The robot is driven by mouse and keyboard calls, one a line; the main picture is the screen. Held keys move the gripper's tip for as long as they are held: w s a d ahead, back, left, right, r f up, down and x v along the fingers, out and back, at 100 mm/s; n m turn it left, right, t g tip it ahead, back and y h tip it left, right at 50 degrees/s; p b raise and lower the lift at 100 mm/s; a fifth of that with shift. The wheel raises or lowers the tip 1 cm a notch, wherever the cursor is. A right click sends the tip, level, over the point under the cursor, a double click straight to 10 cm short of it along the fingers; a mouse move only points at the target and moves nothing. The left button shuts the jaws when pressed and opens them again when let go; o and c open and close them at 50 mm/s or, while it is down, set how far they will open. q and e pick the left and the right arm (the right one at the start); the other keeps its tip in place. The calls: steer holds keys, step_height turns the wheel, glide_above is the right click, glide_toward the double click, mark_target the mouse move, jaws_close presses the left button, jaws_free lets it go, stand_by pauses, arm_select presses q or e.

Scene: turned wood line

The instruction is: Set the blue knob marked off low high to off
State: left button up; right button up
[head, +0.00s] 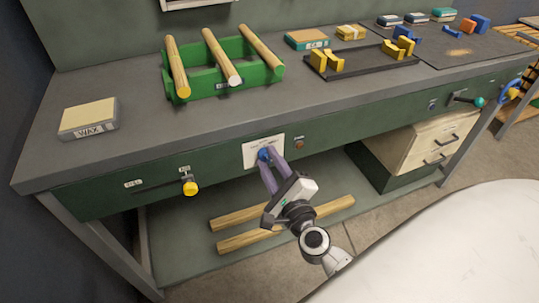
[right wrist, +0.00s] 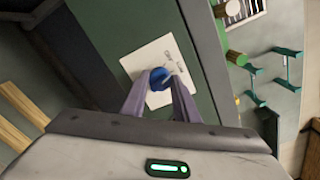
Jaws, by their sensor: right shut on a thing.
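The blue knob (head: 264,154) sits on a white label plate (head: 278,145) on the green front panel of the bench. In the right wrist view the blue knob (right wrist: 158,77) stands before the white plate (right wrist: 140,62), whose small print is too blurred to read. My right gripper (head: 269,160) is shut on the blue knob, one finger on each side of it; its fingers (right wrist: 158,98) also show in the right wrist view. The knob's pointer setting cannot be made out. My left gripper is not in view.
A yellow knob (head: 189,186) is on the panel to the left, and a small red-brown button (head: 299,143) is just right of the plate. Wooden rods (head: 240,217) lie on the lower shelf. A drawer cabinet (head: 425,145) stands under the bench at right.

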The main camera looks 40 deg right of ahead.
steer(key=n+p, duration=0.2)
steer(key=n, duration=0.1)
steer(key=shift+r, duration=0.1)
steer(key=shift+n+p, duration=0.65)
steer(key=shift+n, duration=0.65)
steer(key=o, duration=1.1)
steer(key=shift+c, duration=0.2)
steer(key=shift+s, duration=0.1)
steer(key=v, duration=1)
steer(key=shift+b, duration=0.35)
steer(key=shift+a, duration=0.1)
